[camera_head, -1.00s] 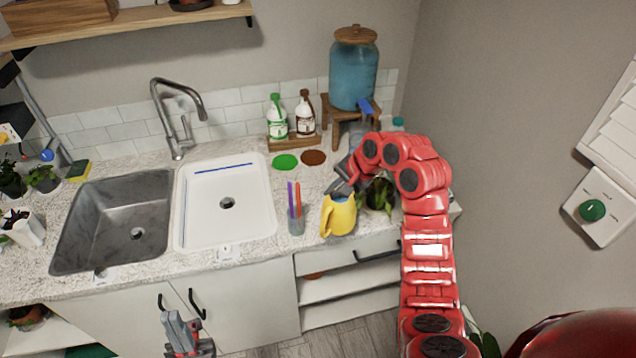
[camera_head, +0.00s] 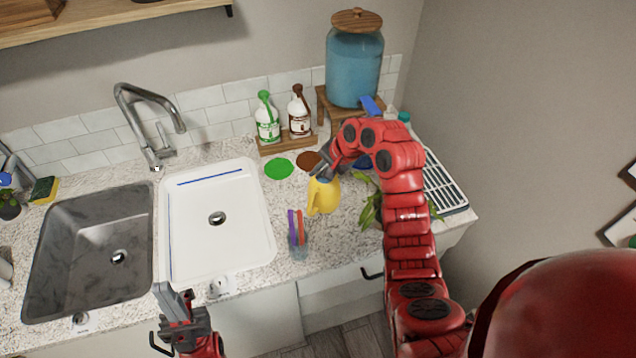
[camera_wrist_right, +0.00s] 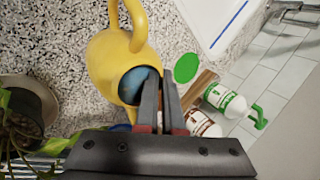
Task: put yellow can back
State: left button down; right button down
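The yellow can (camera_head: 323,197) is in the middle of the head view, over the counter behind the marker cup. My right gripper (camera_head: 322,168) reaches it from above right. In the right wrist view the can (camera_wrist_right: 105,65) fills the upper middle, its blue inside showing at the opening. The right gripper's fingers (camera_wrist_right: 160,95) are close together at the can's rim and appear shut on it. The can looks held a little above the counter, but its base contact is unclear. My left gripper (camera_head: 175,300) is in front of the counter, away from the can; its opening is unclear.
Green (camera_head: 279,168), brown (camera_head: 306,161) and blue (camera_head: 363,162) discs lie on the counter. Two bottles (camera_head: 268,124) stand behind. A marker cup (camera_head: 298,240) is in front, a plant (camera_head: 370,212) beside my right arm. The white sink (camera_head: 260,215) is left, the water dispenser (camera_head: 353,65) at back.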

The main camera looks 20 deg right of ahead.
jog(key=shift+w+f, duration=0.1)
jog(key=shift+f, duration=0.55)
notch_tip(320, 180, down, 2)
jog(key=shift+f+p, duration=0.1)
jog(key=shift+p, duration=0.7)
jog(key=shift+f, duration=0.45)
jog(key=c, duration=1)
grip_release()
jog(key=shift+c, duration=0.2)
